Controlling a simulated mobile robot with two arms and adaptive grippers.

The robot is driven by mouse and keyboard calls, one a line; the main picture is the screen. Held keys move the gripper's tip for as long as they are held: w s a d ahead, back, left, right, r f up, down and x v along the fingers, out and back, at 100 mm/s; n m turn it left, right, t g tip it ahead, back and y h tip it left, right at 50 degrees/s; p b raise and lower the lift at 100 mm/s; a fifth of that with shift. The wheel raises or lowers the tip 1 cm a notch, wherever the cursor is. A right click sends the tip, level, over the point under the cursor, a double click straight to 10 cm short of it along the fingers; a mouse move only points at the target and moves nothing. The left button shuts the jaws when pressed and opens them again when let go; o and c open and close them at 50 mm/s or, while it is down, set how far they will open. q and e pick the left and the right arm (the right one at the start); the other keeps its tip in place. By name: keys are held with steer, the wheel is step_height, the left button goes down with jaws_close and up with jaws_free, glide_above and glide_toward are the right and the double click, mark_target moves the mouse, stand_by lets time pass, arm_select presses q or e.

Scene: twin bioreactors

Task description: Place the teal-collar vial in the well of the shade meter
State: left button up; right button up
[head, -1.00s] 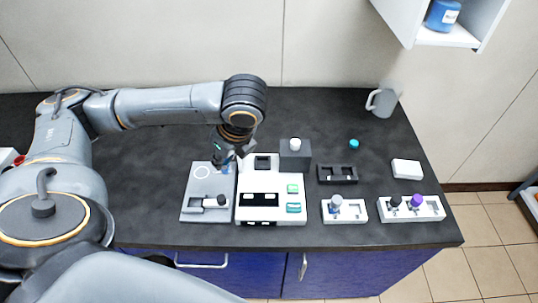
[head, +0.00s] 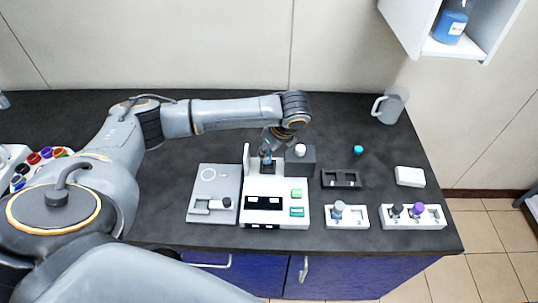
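My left gripper (head: 268,146) is over the back of the white shade meter (head: 251,188), which has green and teal buttons on its front. It appears shut on a small dark vial with a bluish-teal tint (head: 266,158), probably the teal-collar vial. The vial is upright or nearly so, at the meter's raised back part, where the well seems to be. The fingers and the small size hide whether it is inside the well or just above it. My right gripper is not in view.
A grey plate (head: 209,178) with a small holder lies left of the meter. A dark block with a white knob (head: 300,150) stands close on the right. Beyond are a black rack (head: 341,180), white racks (head: 345,223), a teal cap (head: 358,150) and a mug (head: 390,106).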

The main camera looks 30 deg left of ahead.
mark_target(270, 156)
arm_select(q)
steer(key=shift+w+f, duration=0.35)
steer(key=shift+f, duration=0.15)
steer(key=shift+f+p, duration=0.3)
steer(key=shift+f, duration=1.1)
steer(key=o, duration=1)
steer(key=shift+f, duration=0.1)
steer(key=shift+c, duration=0.2)
steer(key=shift+d+r, duration=0.15)
steer(key=shift+r, duration=0.25)
steer(key=b+v, duration=0.1)
steer(key=v, duration=1)
steer(key=shift+r+b, duration=0.25)
steer(key=shift+b, duration=0.15)
steer(key=shift+s+d+f, duration=0.1)
